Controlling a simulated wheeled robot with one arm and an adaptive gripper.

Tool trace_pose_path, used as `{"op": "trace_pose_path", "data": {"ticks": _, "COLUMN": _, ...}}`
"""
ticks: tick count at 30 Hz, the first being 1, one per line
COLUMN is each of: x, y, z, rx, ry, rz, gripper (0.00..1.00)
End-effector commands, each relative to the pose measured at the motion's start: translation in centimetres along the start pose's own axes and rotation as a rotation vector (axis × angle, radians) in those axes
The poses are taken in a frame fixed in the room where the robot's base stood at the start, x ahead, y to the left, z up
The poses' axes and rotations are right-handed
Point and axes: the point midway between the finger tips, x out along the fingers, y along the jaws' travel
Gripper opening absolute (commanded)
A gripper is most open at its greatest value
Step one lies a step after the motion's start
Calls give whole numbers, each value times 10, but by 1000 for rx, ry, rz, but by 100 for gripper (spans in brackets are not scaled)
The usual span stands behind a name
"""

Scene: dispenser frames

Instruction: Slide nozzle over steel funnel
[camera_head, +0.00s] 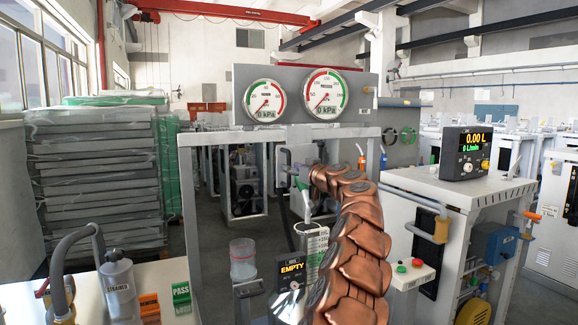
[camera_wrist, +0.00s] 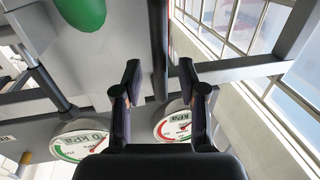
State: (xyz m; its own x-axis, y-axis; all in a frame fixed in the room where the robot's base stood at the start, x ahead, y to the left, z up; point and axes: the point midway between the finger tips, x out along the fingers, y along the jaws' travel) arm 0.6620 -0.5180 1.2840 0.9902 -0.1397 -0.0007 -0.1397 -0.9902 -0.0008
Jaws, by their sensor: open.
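A shiny steel funnel (camera_head: 287,303) shows at the bottom of the head view, just left of my copper arm, partly cut off by the frame edge. A small green piece (camera_head: 299,184), perhaps the nozzle's grip, shows near the end of my arm by the dispenser frame. My arm hides part of the frame.
A grey frame (camera_head: 250,138) carries two pressure gauges (camera_head: 264,100). An EMPTY display (camera_head: 291,268) and a clear cup (camera_head: 243,259) stand low before it.

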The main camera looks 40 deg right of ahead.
Motion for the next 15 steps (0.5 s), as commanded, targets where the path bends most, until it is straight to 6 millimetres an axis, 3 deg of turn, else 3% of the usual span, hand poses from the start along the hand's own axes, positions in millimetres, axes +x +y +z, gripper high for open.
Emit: {"op": "trace_pose_path", "data": {"ticks": 15, "x": 23, "y": 0, "z": 1, "rx": 2, "ry": -1, "rz": -1, "gripper": 41}}
